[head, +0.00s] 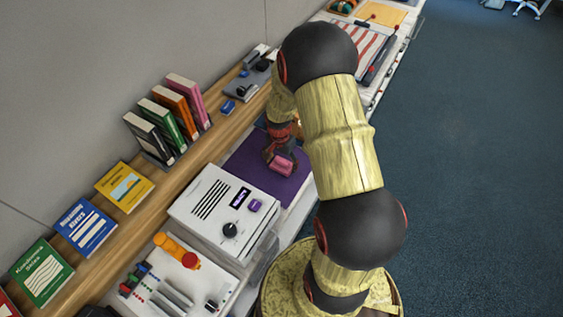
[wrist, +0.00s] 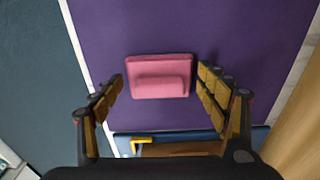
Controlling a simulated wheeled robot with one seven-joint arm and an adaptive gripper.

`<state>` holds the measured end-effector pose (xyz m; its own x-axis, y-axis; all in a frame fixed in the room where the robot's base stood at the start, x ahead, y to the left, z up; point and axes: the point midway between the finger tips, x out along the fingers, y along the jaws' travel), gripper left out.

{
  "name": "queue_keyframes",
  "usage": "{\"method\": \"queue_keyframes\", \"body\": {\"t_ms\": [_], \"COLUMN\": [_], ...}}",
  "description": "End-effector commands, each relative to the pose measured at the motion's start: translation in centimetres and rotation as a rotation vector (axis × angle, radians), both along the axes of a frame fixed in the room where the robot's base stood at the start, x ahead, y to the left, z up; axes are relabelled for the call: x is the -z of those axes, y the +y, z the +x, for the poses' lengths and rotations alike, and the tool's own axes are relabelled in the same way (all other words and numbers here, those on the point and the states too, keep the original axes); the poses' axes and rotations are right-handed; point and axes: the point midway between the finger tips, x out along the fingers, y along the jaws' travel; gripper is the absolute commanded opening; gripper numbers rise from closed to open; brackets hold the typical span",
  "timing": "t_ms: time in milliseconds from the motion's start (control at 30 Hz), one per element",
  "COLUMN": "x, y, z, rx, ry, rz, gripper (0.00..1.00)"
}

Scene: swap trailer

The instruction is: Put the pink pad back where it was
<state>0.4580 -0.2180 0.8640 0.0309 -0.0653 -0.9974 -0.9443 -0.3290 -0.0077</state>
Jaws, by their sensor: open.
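The pink pad (wrist: 160,77) lies on a purple mat (wrist: 230,45) in the wrist view. It is a rounded pink block with a raised bar along its middle. My gripper (wrist: 161,80) is open, with one finger to the left of the pad and one to the right. A gap shows on both sides, so it is not gripped. In the head view my gripper (head: 280,150) is low over the purple mat (head: 240,165), and the pink pad (head: 282,165) shows just below it. The height between fingers and mat is hard to tell.
A white device with a black knob (head: 222,212) stands next to the mat. Upright books (head: 180,108) and flat books (head: 85,227) line the wooden shelf (head: 150,200) by the wall. A blue tray edge (wrist: 200,137) lies close to my gripper. Open floor (head: 480,160) is at right.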

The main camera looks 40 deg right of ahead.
Motion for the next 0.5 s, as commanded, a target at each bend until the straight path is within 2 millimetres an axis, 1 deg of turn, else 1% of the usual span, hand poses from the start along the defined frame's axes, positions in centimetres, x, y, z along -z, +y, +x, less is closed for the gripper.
{"method": "queue_keyframes", "body": {"t_ms": [333,433,500], "x": [-0.1,-0.7,-1.6], "y": [0.0,0.0,0.0], "z": [0.0,0.0,0.1], "rx": [0.0,0.0,0.0], "ry": [0.0,-0.001,-0.003], "rz": [0.0,-0.001,-0.001], "gripper": [0.78,0.78,0.78]}}
